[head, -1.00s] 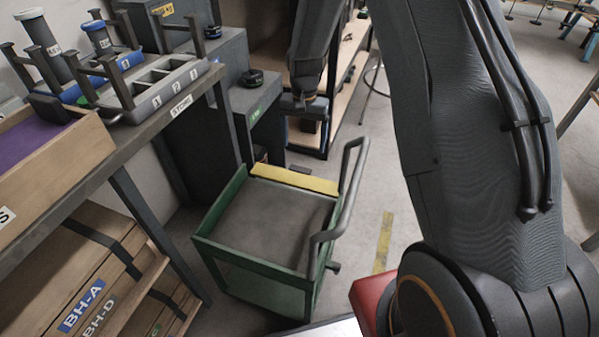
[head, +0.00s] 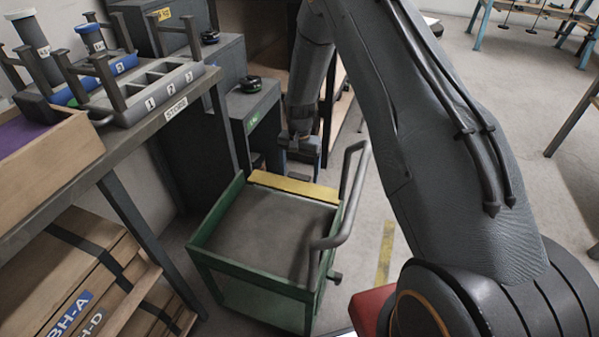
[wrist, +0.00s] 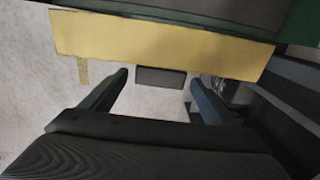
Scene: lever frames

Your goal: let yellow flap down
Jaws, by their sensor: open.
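The yellow flap (head: 293,187) lies along the far edge of the green cart (head: 250,265) in the head view. In the wrist view the yellow flap (wrist: 160,42) spans the upper part of the picture, with the dark cart top behind it. My gripper (wrist: 158,80) is open and empty, its two fingers pointing toward the flap's lower edge. No contact with the flap shows. A small dark block (wrist: 160,77) shows between the fingertips, just below the flap. In the head view my gripper (head: 300,165) is just beyond the flap, its fingers hard to make out.
The cart's grey handle (head: 350,195) rises on its right side. A workbench with a grey STORE rack (head: 150,90) stands at left. Dark cabinets (head: 255,110) stand behind the cart. Open floor with a yellow stripe (head: 386,250) lies to the right.

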